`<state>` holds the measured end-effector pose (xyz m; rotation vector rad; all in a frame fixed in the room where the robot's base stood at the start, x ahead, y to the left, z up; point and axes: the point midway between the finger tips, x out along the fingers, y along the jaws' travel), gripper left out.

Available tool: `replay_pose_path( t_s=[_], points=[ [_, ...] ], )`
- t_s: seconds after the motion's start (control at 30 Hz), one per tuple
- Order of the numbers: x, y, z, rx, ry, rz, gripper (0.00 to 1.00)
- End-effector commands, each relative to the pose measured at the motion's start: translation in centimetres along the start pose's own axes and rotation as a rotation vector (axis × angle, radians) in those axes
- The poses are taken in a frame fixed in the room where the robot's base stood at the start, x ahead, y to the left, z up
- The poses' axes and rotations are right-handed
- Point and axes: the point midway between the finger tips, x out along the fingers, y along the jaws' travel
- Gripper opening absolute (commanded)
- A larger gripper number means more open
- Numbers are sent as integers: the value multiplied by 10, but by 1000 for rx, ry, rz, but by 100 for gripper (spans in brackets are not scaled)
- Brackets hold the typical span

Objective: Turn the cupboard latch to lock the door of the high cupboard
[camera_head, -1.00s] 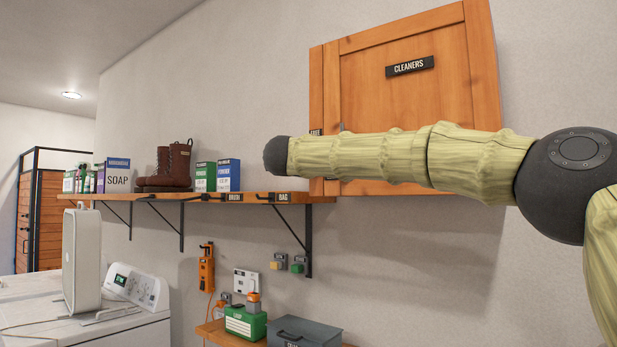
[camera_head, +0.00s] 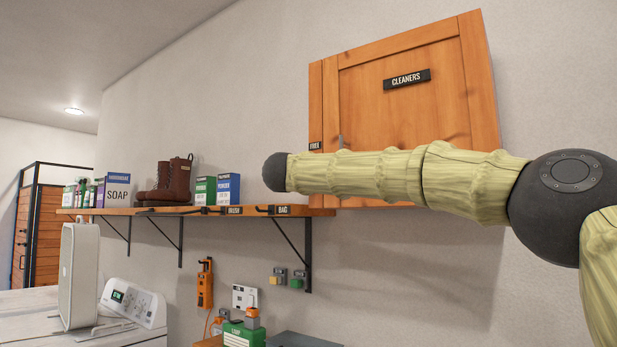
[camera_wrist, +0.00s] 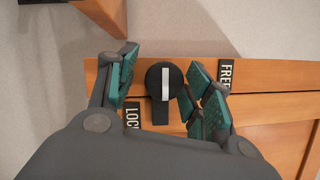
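The high cupboard (camera_head: 404,115) is orange wood on the wall, with a "CLEANERS" sign on its door. The door looks closed. In the wrist view the cupboard latch (camera_wrist: 165,78) is a round black knob with a white stripe running up and down the picture. A "LOCK" label (camera_wrist: 132,115) is at its left and a "FREE" label (camera_wrist: 225,75) at its right. My gripper (camera_wrist: 160,92) is open with its green-padded fingers either side of the knob. A gap shows on the left; the right fingers are close, contact unclear. In the head view my arm hides the gripper and knob.
A wall shelf (camera_head: 200,211) below the cupboard holds a soap box (camera_head: 117,190), brown boots (camera_head: 172,180) and other boxes. A white machine (camera_head: 134,302) stands at lower left. Bare wall lies right of the cupboard.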

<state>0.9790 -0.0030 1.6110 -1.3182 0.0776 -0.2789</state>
Motion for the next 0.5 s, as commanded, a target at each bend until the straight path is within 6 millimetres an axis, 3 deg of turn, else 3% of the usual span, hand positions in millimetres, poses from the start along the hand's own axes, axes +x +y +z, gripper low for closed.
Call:
replay_pose_path(
  t_s=[0.33, 0.5],
  points=[
    [-2, -3, 0, 0, -1, -2, 54],
    [-17, -4, 1, 0, -3, -3, 54]
  ],
)
